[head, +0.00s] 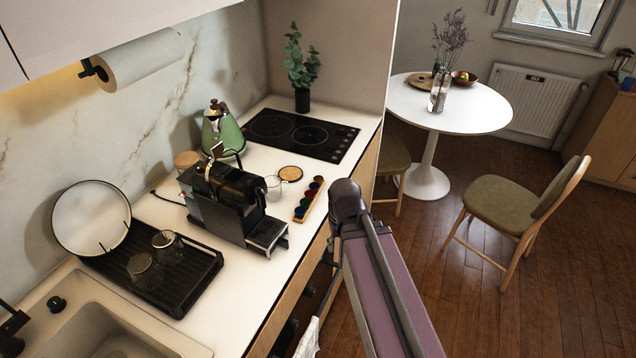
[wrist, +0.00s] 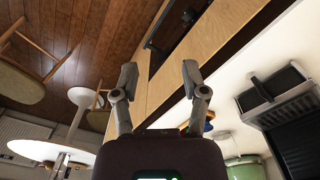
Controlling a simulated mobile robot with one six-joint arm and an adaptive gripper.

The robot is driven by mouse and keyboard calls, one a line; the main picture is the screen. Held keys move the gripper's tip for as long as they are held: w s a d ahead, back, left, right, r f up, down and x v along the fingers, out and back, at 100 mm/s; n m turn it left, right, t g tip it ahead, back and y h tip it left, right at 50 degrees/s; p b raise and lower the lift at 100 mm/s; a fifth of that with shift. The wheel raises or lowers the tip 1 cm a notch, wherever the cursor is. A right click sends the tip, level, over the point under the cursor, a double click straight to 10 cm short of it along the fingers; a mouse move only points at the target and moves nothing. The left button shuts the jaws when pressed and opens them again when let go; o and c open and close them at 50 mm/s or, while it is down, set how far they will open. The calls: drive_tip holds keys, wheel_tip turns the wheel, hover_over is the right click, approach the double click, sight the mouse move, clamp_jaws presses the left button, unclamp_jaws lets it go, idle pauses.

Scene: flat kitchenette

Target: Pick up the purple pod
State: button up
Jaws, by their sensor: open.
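A narrow wooden holder (head: 300,215) with several small coloured pods lies on the white counter, right of the black coffee machine. The pod at its far end (head: 319,180) looks dark, perhaps purple, but it is too small to be sure. In the wrist view a blue pod (wrist: 208,127) shows just beyond my right finger; the purple pod cannot be made out there. My gripper (wrist: 159,70) is open and empty, its two fingers apart in front of the wooden cabinet fronts. My gripper is not visible in the head view.
The coffee machine (head: 238,205), a glass cup (head: 273,188) and a round wooden coaster (head: 290,173) stand near the holder. A green kettle (head: 222,132) and black hob (head: 300,134) are behind.

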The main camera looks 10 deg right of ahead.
drive_tip(key=shift+w+a, duration=0.2)
drive_tip(key=shift+a, duration=0.1)
drive_tip(key=o, duration=0.5)
drive_tip(key=shift+w+a+r, duration=0.1)
drive_tip(key=shift+w, duration=0.05)
drive_tip(key=shift+c, duration=0.2)
drive_tip(key=w+r+n+t+p, duration=0.1)
drive_tip(key=w+r+p, duration=0.3)
drive_tip(key=w, duration=0.9)
drive_tip(key=w+r+n+p, duration=0.1)
drive_tip(key=w+r+p, duration=0.4)
drive_tip(key=w, duration=0.8)
drive_tip(key=shift+w+a+r+n+t, duration=0.15)
drive_tip(key=shift+w+a+n+t, duration=0.1)
drive_tip(key=shift+w+n+t, duration=0.15)
drive_tip(key=b, duration=0.8)
hover_over(314, 186)
drive_tip(key=f, duration=0.8)
drive_tip(key=shift+s+d+f, duration=0.2)
drive_tip(key=shift+s+f, duration=0.05)
drive_tip(key=shift+f, duration=0.05)
drive_tip(key=shift+w+a+f+b, duration=0.1)
drive_tip(key=shift+w+f+b, duration=0.05)
drive_tip(key=shift+f+b, duration=1.2)
drive_tip(key=shift+w+f+b, duration=0.15)
drive_tip(key=shift+f+b, duration=1.05)
drive_tip(key=shift+b, duration=0.15)
